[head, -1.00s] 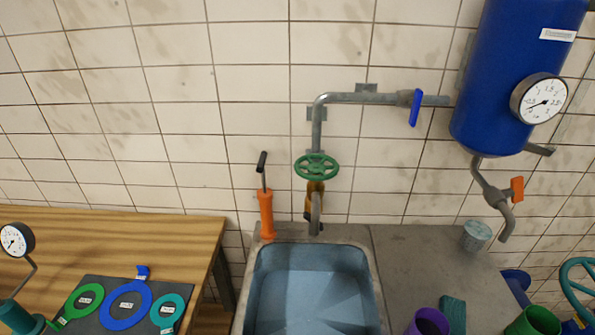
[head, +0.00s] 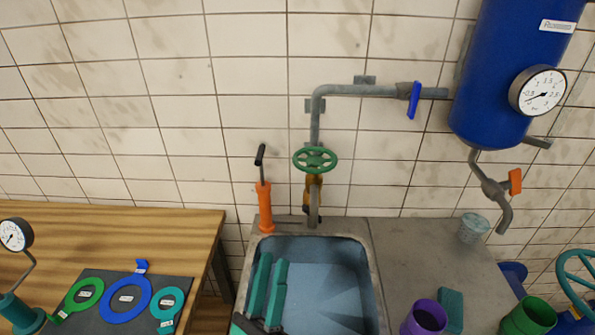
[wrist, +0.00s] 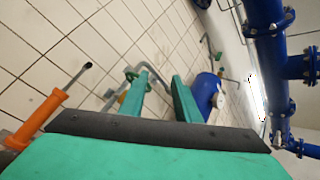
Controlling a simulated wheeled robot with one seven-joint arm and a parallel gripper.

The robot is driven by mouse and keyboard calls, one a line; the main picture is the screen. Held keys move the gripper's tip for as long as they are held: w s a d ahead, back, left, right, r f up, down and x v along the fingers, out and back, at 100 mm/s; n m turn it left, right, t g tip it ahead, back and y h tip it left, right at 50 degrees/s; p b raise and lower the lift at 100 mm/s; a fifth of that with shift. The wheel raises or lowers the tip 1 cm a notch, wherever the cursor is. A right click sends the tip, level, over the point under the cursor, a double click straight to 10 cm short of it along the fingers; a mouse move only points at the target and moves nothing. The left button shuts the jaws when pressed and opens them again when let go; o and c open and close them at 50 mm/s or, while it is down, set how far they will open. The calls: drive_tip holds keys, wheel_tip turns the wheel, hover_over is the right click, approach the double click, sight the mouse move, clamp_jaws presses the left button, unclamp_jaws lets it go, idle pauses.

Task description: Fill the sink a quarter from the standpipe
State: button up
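The grey sink (head: 374,292) stands below the tiled wall; its basin looks blue-grey, and I cannot tell whether it holds water. The standpipe (head: 316,125) comes down the wall to a brass valve with a green handwheel (head: 316,160) and a spout (head: 314,210) at the sink's back edge. A blue lever (head: 414,99) hangs down across its upper horizontal pipe. My gripper (head: 269,262) is over the left of the basin, below the handwheel in the picture. Its two teal fingers are apart and empty. In the wrist view the fingers (wrist: 160,80) point toward the wall and pipe.
An orange hand pump (head: 265,208) stands at the sink's back left corner. A blue tank (head: 495,75) with a gauge and an orange-lever tap (head: 514,182) hangs at right. Purple (head: 428,318) and green (head: 533,316) cups and a glass (head: 473,228) stand on the right counter.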

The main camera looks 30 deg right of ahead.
drive_tip(key=w+d+r+m+g+h, duration=0.1)
drive_tip(key=w+d+r+m+g, duration=0.4)
drive_tip(key=m, duration=0.6)
drive_tip(key=w+d+r+m+g+h, duration=0.1)
drive_tip(key=w+m+g+h, duration=0.15)
drive_tip(key=m+g, duration=0.6)
drive_tip(key=m+t+y, duration=0.1)
drive_tip(key=m+y, duration=0.4)
drive_tip(key=m, duration=0.5)
approach(296, 162)
drive_tip(key=x, duration=1)
drive_tip(key=shift+w+d+f, duration=0.1)
drive_tip(key=shift+w+f, duration=0.1)
drive_tip(key=shift+f, duration=0.2)
drive_tip(key=shift+s+d, duration=0.1)
drive_tip(key=shift+d, duration=0.1)
drive_tip(key=shift+a+t, duration=0.25)
drive_tip(key=shift+c, duration=0.9)
drive_tip(key=c, duration=0.5)
drive_tip(key=shift+r, duration=0.1)
clamp_jaws()
